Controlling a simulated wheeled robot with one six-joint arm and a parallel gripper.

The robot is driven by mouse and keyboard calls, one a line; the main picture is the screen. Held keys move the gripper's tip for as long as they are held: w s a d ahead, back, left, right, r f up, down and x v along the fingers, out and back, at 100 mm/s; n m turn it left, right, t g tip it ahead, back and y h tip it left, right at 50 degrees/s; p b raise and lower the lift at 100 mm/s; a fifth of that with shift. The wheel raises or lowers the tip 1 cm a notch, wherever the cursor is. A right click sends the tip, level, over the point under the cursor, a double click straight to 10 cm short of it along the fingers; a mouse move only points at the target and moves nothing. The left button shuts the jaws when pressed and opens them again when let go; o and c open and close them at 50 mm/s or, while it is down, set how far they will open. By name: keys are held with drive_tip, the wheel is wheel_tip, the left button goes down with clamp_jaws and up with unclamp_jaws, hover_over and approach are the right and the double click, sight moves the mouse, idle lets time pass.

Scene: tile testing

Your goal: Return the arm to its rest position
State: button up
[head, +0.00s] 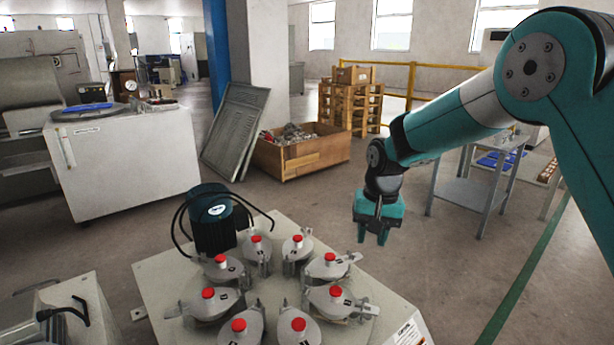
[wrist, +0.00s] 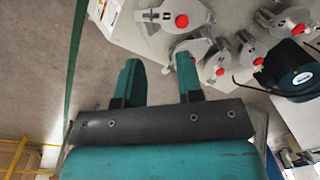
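My gripper (head: 373,234) hangs pointing down in the head view, over the floor just beyond the back right side of the testing machine (head: 160,290). In the wrist view, the two teal fingers of my gripper (wrist: 160,82) stand apart with nothing between them. Pale floor and the machine's edge show past the fingertips. My teal arm reaches in from the right side of the head view, bent at the elbow. The machine carries a ring of grey clamps with red knobs (head: 336,291) and a dark motor (head: 212,222).
A wooden crate of scrap (head: 300,158) stands behind, with stacked pallets (head: 350,105) and a yellow rail (head: 411,80). A grey metal table (head: 470,192) stands right of my gripper. A white cabinet (head: 125,165) is at left. Open floor lies between the machine and crate.

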drive_tip(key=s+a+r+n+y, duration=0.1)
drive_tip(key=s+r+n, duration=0.3)
drive_tip(key=s, duration=0.5)
drive_tip(key=s+a+r+n+y, duration=0.1)
drive_tip(key=s+r, duration=0.5)
drive_tip(key=s, duration=0.2)
drive_tip(key=s+r+n+y, duration=0.1)
drive_tip(key=s+n, duration=0.3)
drive_tip(key=s, duration=1.3)
wheel_tip(320, 180, up, 28)
drive_tip(key=w+p, duration=0.1)
drive_tip(key=p, duration=2.7)
drive_tip(key=shift+w+a, duration=0.15)
drive_tip(key=shift+r, duration=0.1)
